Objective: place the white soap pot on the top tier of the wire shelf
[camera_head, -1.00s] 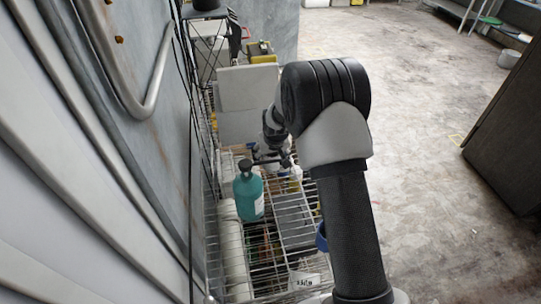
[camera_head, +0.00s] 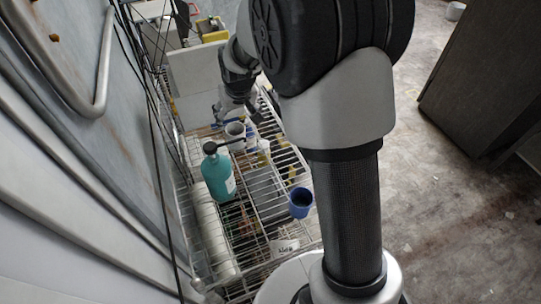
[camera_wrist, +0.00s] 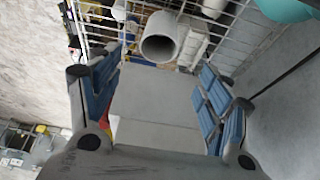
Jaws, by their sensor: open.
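The white soap pot (camera_head: 236,130) is a small pale round pot with an open mouth. It appears to stand on the top tier of the wire shelf (camera_head: 262,230), behind the teal bottle. In the wrist view the pot (camera_wrist: 160,40) shows its round mouth, just beyond my fingertips and roughly midway between them. My gripper (camera_head: 241,112) is close to the pot in the head view. In the wrist view my gripper (camera_wrist: 162,62) has its blue-padded fingers wide apart with nothing between them. The pot's base is hard to see.
A large white box (camera_head: 195,70) is behind. A wall runs close along the left; open floor (camera_head: 440,190) lies to the right.

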